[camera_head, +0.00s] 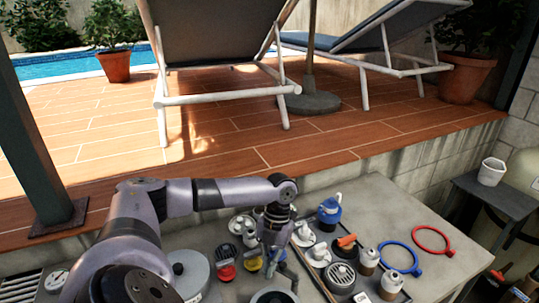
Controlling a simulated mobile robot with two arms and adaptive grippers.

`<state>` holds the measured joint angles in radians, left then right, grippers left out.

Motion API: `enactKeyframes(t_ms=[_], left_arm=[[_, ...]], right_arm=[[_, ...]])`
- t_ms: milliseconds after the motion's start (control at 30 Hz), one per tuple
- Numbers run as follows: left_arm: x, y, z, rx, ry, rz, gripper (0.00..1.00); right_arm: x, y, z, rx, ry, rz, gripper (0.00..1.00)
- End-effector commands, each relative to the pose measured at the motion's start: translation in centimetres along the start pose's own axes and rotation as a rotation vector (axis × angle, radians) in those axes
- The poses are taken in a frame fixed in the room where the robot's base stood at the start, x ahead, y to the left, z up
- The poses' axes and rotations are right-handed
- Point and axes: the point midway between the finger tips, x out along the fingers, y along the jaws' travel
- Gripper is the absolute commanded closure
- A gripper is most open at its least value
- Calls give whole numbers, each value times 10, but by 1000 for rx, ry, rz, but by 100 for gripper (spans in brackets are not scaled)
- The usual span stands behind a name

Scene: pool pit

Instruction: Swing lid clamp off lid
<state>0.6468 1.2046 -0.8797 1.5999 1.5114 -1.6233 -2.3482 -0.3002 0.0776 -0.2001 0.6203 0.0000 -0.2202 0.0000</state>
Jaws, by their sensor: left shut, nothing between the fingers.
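My left gripper (272,262) points down over the middle of the grey worktop (420,205) and is shut and empty. It is just above a dark round rim (272,295) at the bottom edge, mostly cut off by the frame. A grey round lid (190,272) is to the left, partly behind my arm. I cannot tell which part is the lid clamp; it may be hidden by the gripper or too small to make out. A blue ring (418,268) and a red ring (447,250) lie on the right of the worktop. My right gripper is not in view.
Small parts crowd around the gripper: a red-and-black one (226,271), a blue jug-like one (329,212), a dark grated basket (341,278) and white-and-brown cylinders (390,283). The worktop's back right is clear. A raised deck (330,130) with loungers stands behind.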

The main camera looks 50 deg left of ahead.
Motion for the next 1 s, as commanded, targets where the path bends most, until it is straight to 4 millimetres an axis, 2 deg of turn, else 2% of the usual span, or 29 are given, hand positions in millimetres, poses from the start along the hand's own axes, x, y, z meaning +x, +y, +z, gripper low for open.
enactKeyframes(t_ms=[233,333,800,1000], left_arm=[[-1,0,0,0,0,0,100],[-9,0,0,0,-1,-1,100],[-100,-1,1,0,-2,-2,100],[-118,0,0,0,-1,-1,100]], right_arm=[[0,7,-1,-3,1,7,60],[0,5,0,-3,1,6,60],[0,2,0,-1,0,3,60],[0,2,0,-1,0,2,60]])
